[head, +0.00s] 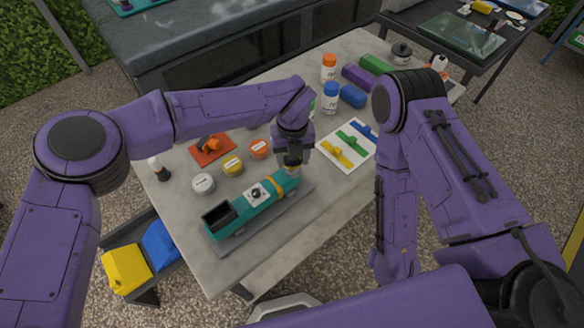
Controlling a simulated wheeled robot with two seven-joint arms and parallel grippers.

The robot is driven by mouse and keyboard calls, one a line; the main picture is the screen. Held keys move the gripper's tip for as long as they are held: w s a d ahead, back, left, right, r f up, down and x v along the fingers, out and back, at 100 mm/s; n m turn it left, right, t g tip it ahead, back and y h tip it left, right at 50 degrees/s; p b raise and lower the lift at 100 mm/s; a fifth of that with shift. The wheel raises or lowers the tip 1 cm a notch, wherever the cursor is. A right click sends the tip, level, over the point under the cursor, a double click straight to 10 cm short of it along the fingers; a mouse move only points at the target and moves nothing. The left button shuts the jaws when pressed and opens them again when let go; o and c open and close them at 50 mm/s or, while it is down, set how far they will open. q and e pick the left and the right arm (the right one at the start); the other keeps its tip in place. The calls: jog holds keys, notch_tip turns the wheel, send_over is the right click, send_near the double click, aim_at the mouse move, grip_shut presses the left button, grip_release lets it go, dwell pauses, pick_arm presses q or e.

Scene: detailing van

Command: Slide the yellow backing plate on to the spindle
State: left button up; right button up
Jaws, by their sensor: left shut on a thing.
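A teal tool (238,220) lies on a thin grey base on the table, with an open dark compartment at its near end. A white panel with a dark knob (257,193) sits on its top. A yellow band (273,188) crosses the tool near its far end; I cannot tell if this is the backing plate. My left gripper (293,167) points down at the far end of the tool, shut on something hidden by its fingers. The spindle is not clear to see. My right arm is folded at the right; its gripper cannot be made out.
A white board (325,147) holds yellow, green and blue pieces, right of my left gripper. Labelled pots in white (203,183), yellow (232,166) and orange (258,149) stand left of the tool. Bottles (330,98) and coloured blocks (356,76) stand behind. The table's near right is clear.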

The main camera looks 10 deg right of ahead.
pick_arm(q)
jog(key=shift+f+b, duration=0.7)
jog(key=shift+f, duration=0.5)
dwell(0.6)
jog(key=o, duration=1.1)
notch_tip(320, 180, up, 10)
jog(key=shift+f+b, duration=0.25)
jog(key=shift+b, duration=0.8)
jog(key=shift+r, duration=0.5)
jog(key=shift+a, duration=0.15)
